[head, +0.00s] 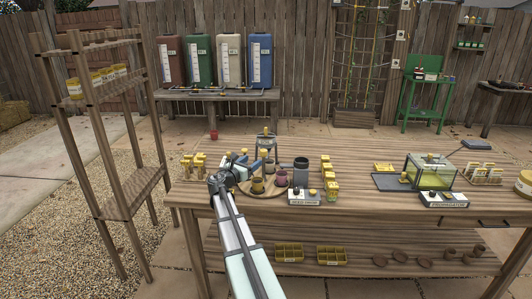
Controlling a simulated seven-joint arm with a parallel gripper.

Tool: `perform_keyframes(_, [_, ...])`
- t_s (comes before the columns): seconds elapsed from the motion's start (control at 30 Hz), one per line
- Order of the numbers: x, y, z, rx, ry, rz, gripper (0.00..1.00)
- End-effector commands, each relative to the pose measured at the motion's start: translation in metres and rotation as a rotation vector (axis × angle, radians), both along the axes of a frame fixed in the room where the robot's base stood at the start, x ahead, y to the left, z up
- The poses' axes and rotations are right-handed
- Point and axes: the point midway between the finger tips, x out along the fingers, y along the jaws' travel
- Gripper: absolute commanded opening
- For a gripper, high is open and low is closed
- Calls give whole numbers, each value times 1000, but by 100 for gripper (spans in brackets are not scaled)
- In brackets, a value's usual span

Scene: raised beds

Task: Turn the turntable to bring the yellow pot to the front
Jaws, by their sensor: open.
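The turntable (268,194) is a round wooden disc on the near left part of the wooden table. A dull yellow-brown pot (257,186) stands on its near left part; it may be the yellow pot, but the colour is hard to tell. A purple pot (281,179) stands to its right. Another small pot (269,166) shows behind them, partly hidden. My gripper (248,163) is over the left side of the turntable, open, with no object seen between its fingers. My arm hides the turntable's left edge, and contact with it cannot be told.
A stool-like stand (266,142) is behind. A glass tank (432,172) sits farther right. The table's middle is fairly clear.

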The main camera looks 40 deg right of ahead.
Motion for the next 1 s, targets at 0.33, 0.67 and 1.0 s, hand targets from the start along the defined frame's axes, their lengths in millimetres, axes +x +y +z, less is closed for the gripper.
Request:
perform_keyframes(0.33, [18, -61, 0, 0, -1, 0, 63])
perform_keyframes(0.67, [30, -104, 0, 0, -1, 1, 63])
perform_keyframes(1.0, [32, -117, 0, 0, -1, 2, 63])
